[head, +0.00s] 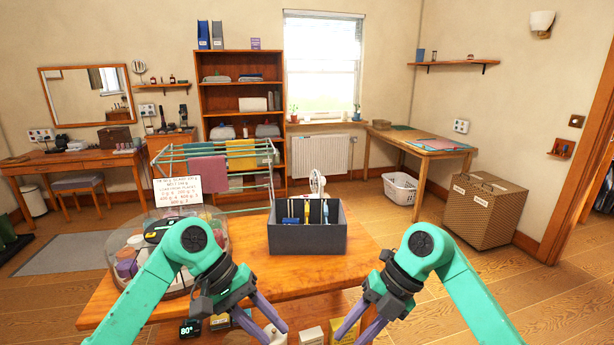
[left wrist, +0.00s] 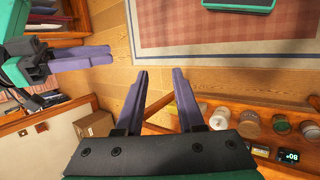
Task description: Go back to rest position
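The wooden table (head: 362,262) lies below. A drying rack (head: 215,165) stands behind.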

